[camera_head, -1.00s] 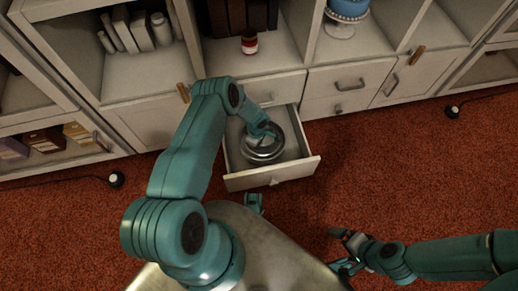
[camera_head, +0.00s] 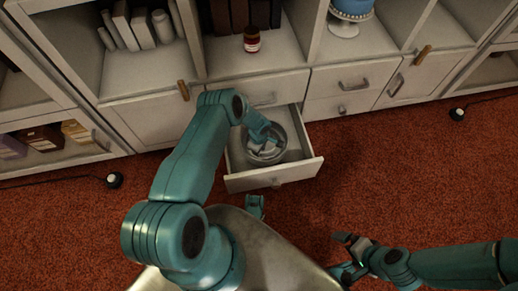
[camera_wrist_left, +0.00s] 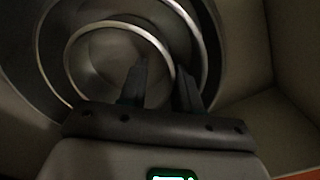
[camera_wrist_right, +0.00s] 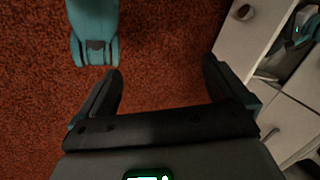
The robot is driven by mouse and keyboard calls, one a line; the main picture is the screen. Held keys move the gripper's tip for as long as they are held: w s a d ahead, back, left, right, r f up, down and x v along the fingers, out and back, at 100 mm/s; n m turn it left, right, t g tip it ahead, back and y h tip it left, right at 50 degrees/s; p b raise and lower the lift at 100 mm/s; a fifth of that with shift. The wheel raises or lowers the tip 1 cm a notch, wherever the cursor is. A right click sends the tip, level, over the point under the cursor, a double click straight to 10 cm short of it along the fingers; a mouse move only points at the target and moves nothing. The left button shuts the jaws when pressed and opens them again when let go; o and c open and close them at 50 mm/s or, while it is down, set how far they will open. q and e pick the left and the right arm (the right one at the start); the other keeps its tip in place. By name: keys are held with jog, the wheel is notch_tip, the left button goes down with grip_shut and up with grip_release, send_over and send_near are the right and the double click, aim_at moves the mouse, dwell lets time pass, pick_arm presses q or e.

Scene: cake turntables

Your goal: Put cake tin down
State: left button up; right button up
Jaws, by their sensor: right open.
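Round metal cake tins (camera_head: 284,151) sit in the open drawer, seemingly one inside another; their curved rims also fill the left wrist view (camera_wrist_left: 70,55). I cannot tell their exact nesting. My left gripper (camera_head: 264,145) reaches down into the tins. In the left wrist view its two fingers (camera_wrist_left: 161,75) stand a small gap apart, with a rim curving between or just behind them. Whether they grip that rim is too dark to tell. My right gripper (camera_wrist_right: 162,75) is open and empty above the red carpet; it also shows in the head view (camera_head: 340,255).
The pulled-out drawer (camera_head: 275,179) juts from a white cabinet below open shelves. A small red jar (camera_head: 252,41) and a blue cake on a stand (camera_head: 349,10) are on the shelves. Closed drawers (camera_head: 338,90) are to the right.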

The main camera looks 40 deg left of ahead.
pick_arm(q)
notch_tip(320, 180, up, 12)
jog(key=r+p, duration=0.1)
jog(key=p, duration=0.5)
jog(key=s+d+r+m+h, duration=0.25)
jog(key=s+d+m, duration=0.2)
jog(key=d, duration=0.35)
jog(key=s+d+r+m+h, duration=0.1)
jog(key=s+d+r+m, duration=0.35)
jog(key=d, duration=0.35)
jog(key=s+d+r+m, duration=0.4)
jog(key=s+r+m, duration=0.3)
jog(key=s, duration=0.3)
jog(key=shift+d+m, duration=0.2)
jog(key=shift+m, duration=0.2)
pick_arm(e)
notch_tip(320, 180, up, 6)
jog(key=s+a, duration=0.1)
jog(key=shift+s+a+n+g, duration=0.15)
jog(key=shift+n+g, duration=0.15)
pick_arm(q)
jog(key=shift+s+h, duration=0.1)
jog(key=shift+h, duration=0.15)
pick_arm(e)
jog(key=shift+f, duration=0.1)
pick_arm(q)
jog(key=shift+r+p, duration=0.1)
jog(key=shift+p, duration=0.2)
